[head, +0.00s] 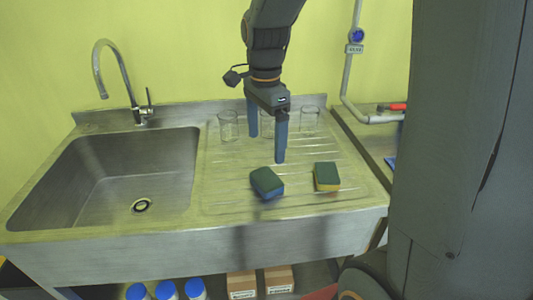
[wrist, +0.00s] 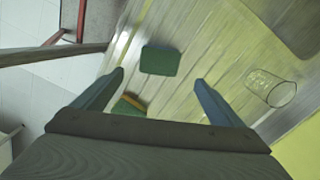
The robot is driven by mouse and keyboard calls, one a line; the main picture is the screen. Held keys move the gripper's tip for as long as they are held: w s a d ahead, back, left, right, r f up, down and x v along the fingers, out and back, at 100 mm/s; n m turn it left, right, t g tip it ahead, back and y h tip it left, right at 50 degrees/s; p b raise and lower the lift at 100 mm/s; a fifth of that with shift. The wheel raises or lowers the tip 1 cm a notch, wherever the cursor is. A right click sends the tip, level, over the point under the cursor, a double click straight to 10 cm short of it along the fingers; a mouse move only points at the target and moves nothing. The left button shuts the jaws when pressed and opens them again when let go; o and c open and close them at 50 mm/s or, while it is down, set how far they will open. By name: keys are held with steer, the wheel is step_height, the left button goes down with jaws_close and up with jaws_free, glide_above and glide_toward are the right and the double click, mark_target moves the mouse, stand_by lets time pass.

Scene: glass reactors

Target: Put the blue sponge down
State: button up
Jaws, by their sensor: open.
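The blue sponge (head: 267,184) has a dark green top and blue sides. It lies on the ribbed steel drainboard (head: 225,190), near the front. In the wrist view the blue sponge (wrist: 160,60) shows its green face, just beyond the line between the fingertips. My gripper (head: 267,149) is open and empty, pointing down above the drainboard behind the sponge. Its two blue fingers are spread and apart from the sponge. In the wrist view my gripper (wrist: 160,77) has nothing between its fingers.
A green and yellow sponge (head: 327,177) lies to the right of the blue one. Glass beakers stand at the back of the drainboard, one at left (head: 228,125) and one at right (head: 310,119). The sink basin (head: 90,185) and tap (head: 127,85) are at left.

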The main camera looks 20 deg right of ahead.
steer(key=s+f+n, duration=0.2)
steer(key=s+n, duration=0.1)
steer(key=n, duration=0.2)
steer(key=s+f+n, duration=0.2)
steer(key=s+n, duration=0.2)
steer(key=n, duration=0.1)
steer(key=s+f+n+t, duration=0.1)
steer(key=s+f+n, duration=0.2)
steer(key=n, duration=0.1)
steer(key=shift+s+f+n, duration=0.1)
steer(key=shift+s+n, duration=0.1)
steer(key=shift+n, duration=0.2)
steer(key=shift+s+f+n, duration=0.15)
steer(key=shift+s+n, duration=0.15)
steer(key=shift+n, duration=0.2)
